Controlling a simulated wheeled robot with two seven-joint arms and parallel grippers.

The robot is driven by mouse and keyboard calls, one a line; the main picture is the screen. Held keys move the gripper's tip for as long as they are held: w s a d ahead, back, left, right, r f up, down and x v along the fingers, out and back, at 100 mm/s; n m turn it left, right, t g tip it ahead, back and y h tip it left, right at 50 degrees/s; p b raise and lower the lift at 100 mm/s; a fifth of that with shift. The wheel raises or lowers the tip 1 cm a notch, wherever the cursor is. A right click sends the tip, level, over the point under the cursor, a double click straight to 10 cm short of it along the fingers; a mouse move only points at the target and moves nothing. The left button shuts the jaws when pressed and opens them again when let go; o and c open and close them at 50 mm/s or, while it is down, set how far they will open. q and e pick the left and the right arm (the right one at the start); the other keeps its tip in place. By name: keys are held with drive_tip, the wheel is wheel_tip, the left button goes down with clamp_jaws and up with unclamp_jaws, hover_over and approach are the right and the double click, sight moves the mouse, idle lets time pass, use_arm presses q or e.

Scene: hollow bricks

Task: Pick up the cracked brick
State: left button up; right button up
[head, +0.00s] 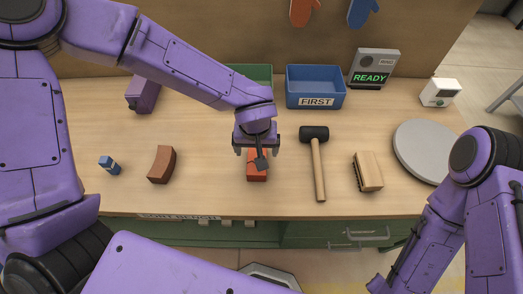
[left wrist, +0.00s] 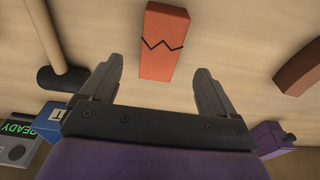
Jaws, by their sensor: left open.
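The cracked brick (left wrist: 163,45) is orange-red with a dark zigzag line across its face; it lies on the table. In the head view the brick (head: 257,174) shows partly, with my left gripper (head: 257,148) over it and hiding its far part. In the left wrist view my left gripper (left wrist: 158,88) is open, with the brick beyond and between its two fingers, not gripped.
A mallet (head: 318,165) lies right of the brick, then a wooden brush (head: 367,172) and a grey round plate (head: 424,150). Behind stand a blue FIRST bin (head: 315,85), a green bin (head: 252,72) and a READY device (head: 374,70). A small blue object (head: 110,165) lies far left.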

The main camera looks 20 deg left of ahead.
use_arm(q)
drive_tip(key=shift+s+a+f, duration=0.1)
drive_tip(key=shift+s+f, duration=0.15)
drive_tip(key=shift+f, duration=0.55)
drive_tip(key=shift+s+f, duration=0.25)
drive_tip(key=shift+s, duration=0.05)
drive_tip(key=w+f, duration=0.1)
drive_tip(key=f, duration=0.3)
drive_tip(key=w+f, duration=0.1)
drive_tip(key=shift+w+a+f+p, duration=0.1)
drive_tip(key=shift+w+f+p, duration=0.2)
drive_tip(key=shift+w+f, duration=0.1)
drive_tip(key=shift+s+r, duration=0.15)
drive_tip(key=shift+s, duration=0.15)
drive_tip(key=c, duration=1.5)
use_arm(e)
drive_tip(key=shift+s+r, duration=0.3)
drive_tip(key=shift+s, duration=0.25)
